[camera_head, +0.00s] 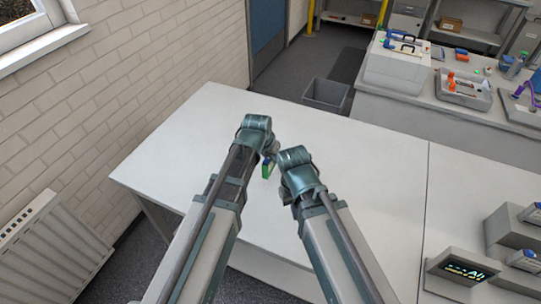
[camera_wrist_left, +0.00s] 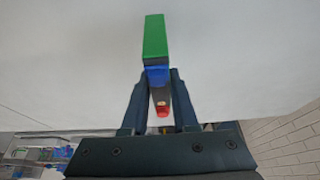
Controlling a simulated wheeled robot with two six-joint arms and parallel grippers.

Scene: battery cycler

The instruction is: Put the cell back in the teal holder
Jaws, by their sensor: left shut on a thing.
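My left gripper (camera_wrist_left: 156,88) is shut on a slim part with a green block (camera_wrist_left: 155,38) at its far end, a blue band and dark section between the fingers, and a red tip towards the palm; I take this to be the cell. In the head view the green end (camera_head: 267,169) shows beside my left wrist, over the white bench. My right arm's wrist (camera_head: 295,160) is just right of it and lower; its fingers are hidden. I cannot make out a teal holder in either view.
The white bench (camera_head: 180,135) is clear around both grippers. Grey devices with a lit screen (camera_head: 463,268) stand at the right. A grey bin (camera_head: 326,96) is on the floor behind. Another bench at the back right holds a white case (camera_head: 398,66) and an open tray (camera_head: 463,91).

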